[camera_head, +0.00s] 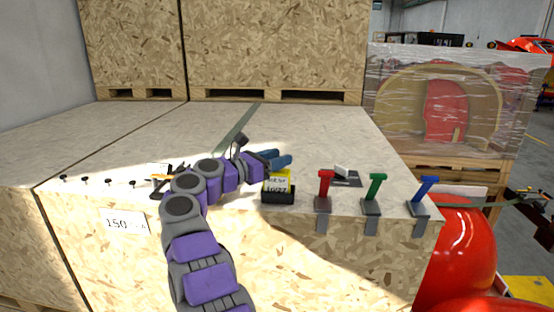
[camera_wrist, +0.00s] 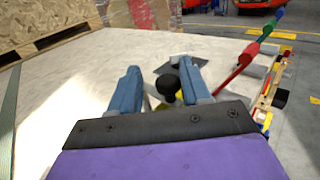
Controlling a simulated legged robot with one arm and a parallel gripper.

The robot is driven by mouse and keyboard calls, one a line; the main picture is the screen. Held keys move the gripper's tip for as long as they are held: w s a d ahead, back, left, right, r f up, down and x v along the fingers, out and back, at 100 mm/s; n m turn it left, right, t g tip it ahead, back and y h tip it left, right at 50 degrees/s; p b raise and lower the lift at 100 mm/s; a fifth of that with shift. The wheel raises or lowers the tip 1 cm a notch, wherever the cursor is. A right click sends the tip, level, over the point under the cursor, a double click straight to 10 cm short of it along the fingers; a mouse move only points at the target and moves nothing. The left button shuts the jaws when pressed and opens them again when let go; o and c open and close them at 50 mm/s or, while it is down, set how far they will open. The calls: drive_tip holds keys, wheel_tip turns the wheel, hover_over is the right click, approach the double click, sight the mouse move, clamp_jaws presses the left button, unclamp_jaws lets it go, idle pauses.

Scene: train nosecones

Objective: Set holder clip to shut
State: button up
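A small black holder with a yellow, printed front (camera_head: 278,188) sits at the front edge of the crate top; it looks like the holder clip, but I cannot tell its clip's position. My gripper (camera_head: 277,159) has blue fingers and is just above and behind it. In the wrist view my gripper (camera_wrist: 160,82) has its two fingers apart. A round black knob (camera_wrist: 167,86) shows in the gap between them, with a bit of yellow below it. I cannot tell whether the fingers touch the knob. The gripper's palm hides the lower part of the holder there.
Red (camera_head: 325,183), green (camera_head: 375,187) and blue (camera_head: 424,188) handled clamps stand along the front edge to the right. A grey plate (camera_head: 346,179) lies behind them. Several small black pegs (camera_head: 85,180) line the left edge. The crate top (camera_head: 330,130) behind is clear.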

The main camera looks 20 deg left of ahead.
drive_tip(key=shift+s+a, duration=0.1)
drive_tip(key=shift+s, duration=0.05)
drive_tip(key=shift+s+a+f, duration=0.1)
drive_tip(key=shift+s, duration=0.05)
drive_tip(key=b+v, duration=0.1)
drive_tip(key=v, duration=1.6)
drive_tip(key=shift+w+a+b, duration=0.25)
drive_tip(key=shift+b, duration=0.1)
